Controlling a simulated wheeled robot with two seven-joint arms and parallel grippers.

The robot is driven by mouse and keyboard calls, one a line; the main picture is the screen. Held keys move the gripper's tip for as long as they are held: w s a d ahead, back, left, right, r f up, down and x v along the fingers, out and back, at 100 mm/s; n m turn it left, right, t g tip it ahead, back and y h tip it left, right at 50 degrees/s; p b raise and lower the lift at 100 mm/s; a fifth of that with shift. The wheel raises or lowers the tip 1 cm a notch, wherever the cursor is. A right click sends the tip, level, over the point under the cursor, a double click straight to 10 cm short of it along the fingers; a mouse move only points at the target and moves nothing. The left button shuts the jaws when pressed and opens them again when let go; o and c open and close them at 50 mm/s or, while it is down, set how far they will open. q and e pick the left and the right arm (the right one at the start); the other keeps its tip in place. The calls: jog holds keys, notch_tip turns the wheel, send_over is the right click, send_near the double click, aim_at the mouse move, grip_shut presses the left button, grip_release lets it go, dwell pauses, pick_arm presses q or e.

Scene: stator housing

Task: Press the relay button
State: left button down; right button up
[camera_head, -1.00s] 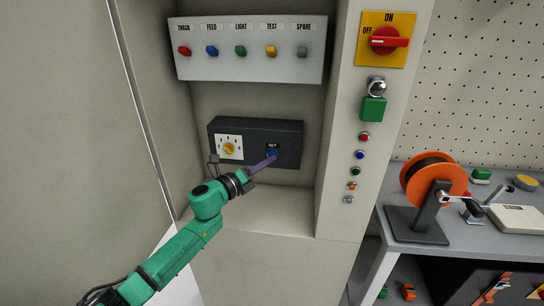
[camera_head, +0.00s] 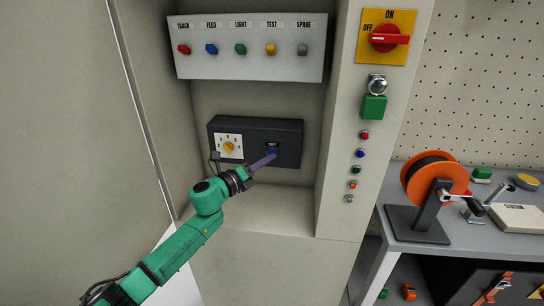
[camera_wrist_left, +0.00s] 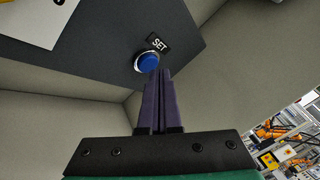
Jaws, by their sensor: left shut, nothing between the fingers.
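The dark relay box (camera_head: 288,136) sits in the recess of the pale cabinet, with a white dial plate and yellow knob (camera_head: 229,147) on its left. Its blue button (camera_head: 271,152) is on the right under a "SET" label; in the left wrist view the button (camera_wrist_left: 147,62) is round with a light ring. My left gripper (camera_head: 274,156) is shut and empty, its purple fingers pointing at the button. In the left wrist view the fingertips (camera_wrist_left: 158,72) overlap the button's lower right edge. I cannot tell whether they touch it. My right gripper is not in view.
Above is a white panel (camera_head: 250,66) with several coloured buttons. The cabinet's right post carries a red rotary switch (camera_head: 388,39), a green button (camera_head: 373,107) and several small buttons. A bench with an orange spool (camera_head: 430,178) stands at right.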

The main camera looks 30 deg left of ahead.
pick_arm(q)
jog(key=shift+w+a, duration=0.15)
jog(key=shift+w, duration=0.25)
dwell(0.6)
jog(key=s+d+p, duration=0.1)
jog(key=s+d, duration=0.1)
jog(key=s, duration=0.5)
jog(key=shift+s+d, duration=0.25)
jog(key=shift+d, duration=0.05)
dwell(0.4)
dwell(0.5)
